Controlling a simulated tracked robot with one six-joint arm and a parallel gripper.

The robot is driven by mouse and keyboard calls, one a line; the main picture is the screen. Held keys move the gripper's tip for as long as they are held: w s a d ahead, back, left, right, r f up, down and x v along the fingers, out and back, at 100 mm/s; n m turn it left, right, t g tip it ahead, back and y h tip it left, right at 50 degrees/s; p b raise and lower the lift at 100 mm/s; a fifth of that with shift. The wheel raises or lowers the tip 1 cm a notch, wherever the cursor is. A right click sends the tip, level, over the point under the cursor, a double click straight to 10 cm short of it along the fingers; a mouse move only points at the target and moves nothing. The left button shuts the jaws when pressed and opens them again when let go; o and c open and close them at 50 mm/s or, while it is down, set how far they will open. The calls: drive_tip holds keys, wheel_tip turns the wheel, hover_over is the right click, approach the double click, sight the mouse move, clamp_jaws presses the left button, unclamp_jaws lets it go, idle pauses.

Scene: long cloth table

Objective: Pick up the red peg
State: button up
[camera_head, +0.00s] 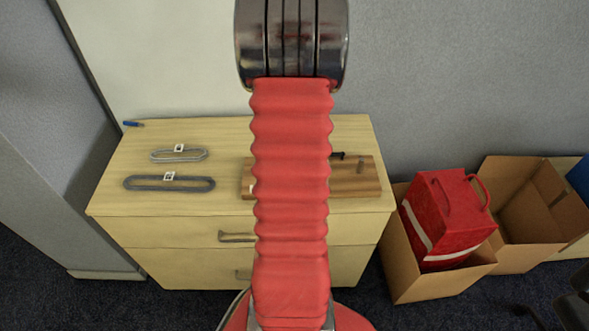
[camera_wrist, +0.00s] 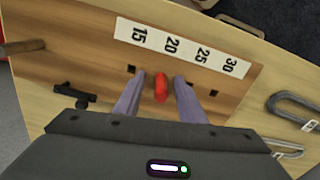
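The red peg (camera_wrist: 161,88) shows in the wrist view, over the wooden board (camera_wrist: 75,45), in line with its row of square holes and near the label 20. Its lower end is not clear, so I cannot tell how deep it sits in a hole. My gripper (camera_wrist: 160,77) is open, with one finger on each side of the peg and a gap on both sides. In the head view my arm covers the middle of the board (camera_head: 362,179), and the peg and gripper are hidden.
A white number strip (camera_wrist: 180,46) lies on the board. A brown rod (camera_wrist: 22,47) and a black latch-like part (camera_wrist: 75,96) are nearby. Two grey loops (camera_head: 169,185) (camera_head: 179,156) and a blue pen (camera_head: 133,124) lie left on the wooden cabinet (camera_head: 225,140). Cardboard boxes (camera_head: 430,285) stand right.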

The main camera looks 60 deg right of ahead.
drive_tip(key=shift+c, duration=0.5)
clamp_jaws()
wheel_tip(320, 180, up, 10)
drive_tip(key=shift+r, duration=0.1)
idle(0.6)
idle(0.4)
